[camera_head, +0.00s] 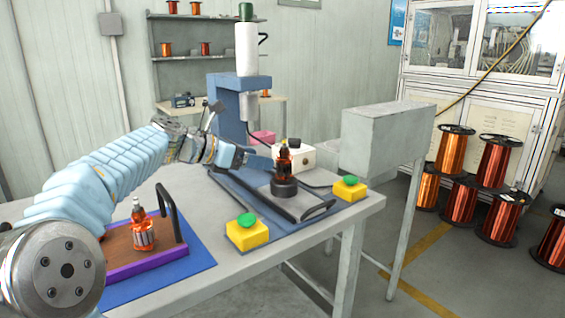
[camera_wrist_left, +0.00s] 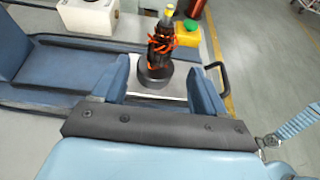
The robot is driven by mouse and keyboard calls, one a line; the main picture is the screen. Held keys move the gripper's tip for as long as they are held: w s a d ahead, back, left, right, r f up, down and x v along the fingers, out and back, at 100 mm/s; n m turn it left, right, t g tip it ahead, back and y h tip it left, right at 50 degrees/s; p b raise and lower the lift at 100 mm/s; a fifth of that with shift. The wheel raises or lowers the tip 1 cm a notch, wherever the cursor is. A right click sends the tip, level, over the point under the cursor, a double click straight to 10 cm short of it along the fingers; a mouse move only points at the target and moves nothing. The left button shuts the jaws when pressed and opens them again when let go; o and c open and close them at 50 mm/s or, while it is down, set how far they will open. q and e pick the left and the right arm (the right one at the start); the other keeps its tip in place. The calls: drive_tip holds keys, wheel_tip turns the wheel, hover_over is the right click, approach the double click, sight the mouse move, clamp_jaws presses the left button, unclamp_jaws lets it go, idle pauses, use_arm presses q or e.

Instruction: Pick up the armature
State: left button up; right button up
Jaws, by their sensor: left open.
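A dark armature with orange windings (camera_head: 283,158) stands upright on a round black holder (camera_head: 284,187) on the blue machine base. My left gripper (camera_head: 250,157) is to its left at about its height, open and empty. In the left wrist view, the armature (camera_wrist_left: 172,40) stands just beyond the gap between the two blue fingers of my left gripper (camera_wrist_left: 162,86). I cannot tell whether a finger touches it. A second armature with copper windings (camera_head: 144,234) stands in a brown tray with a purple edge (camera_head: 150,261) at the left. My right gripper is out of view.
A blue press (camera_head: 227,108) rises behind my gripper. Two yellow boxes with green buttons (camera_head: 247,236) (camera_head: 350,189) stand along the table's front edge. A black handle (camera_head: 319,210) lies by the holder. A white box (camera_head: 295,156) is behind the armature.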

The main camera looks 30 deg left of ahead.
sight(281, 163)
use_arm(q)
drive_tip(key=x, duration=1.1)
drive_tip(key=shift+w+d, duration=0.1)
drive_tip(key=shift+w, duration=0.05)
drive_tip(key=c, duration=1.2)
